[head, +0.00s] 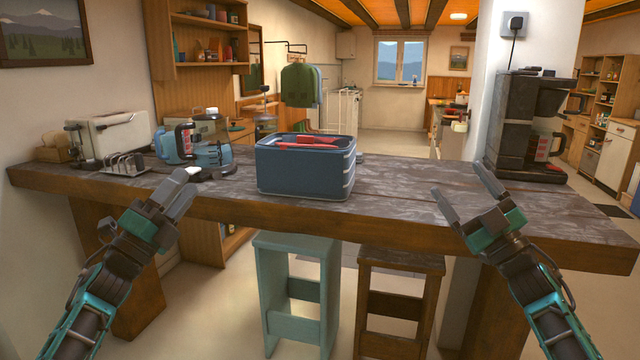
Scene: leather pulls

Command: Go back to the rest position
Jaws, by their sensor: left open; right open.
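My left gripper (178,190) is open and empty. It is in front of the counter's near edge on the left side. My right gripper (463,195) is open and empty, in front of the near edge on the right side. Both grippers point up and forward, and nothing is between their fingers. A blue box (300,177) with red items (303,142) on top stands on the counter between the two grippers, apart from both.
The wooden counter (410,188) spans the view. A toaster (112,138), toast rack (127,163) and blue kettle (176,146) stand at left. A coffee maker (518,125) stands at right. A teal stool (297,250) and a brown stool (400,262) are below. The counter right of the box is clear.

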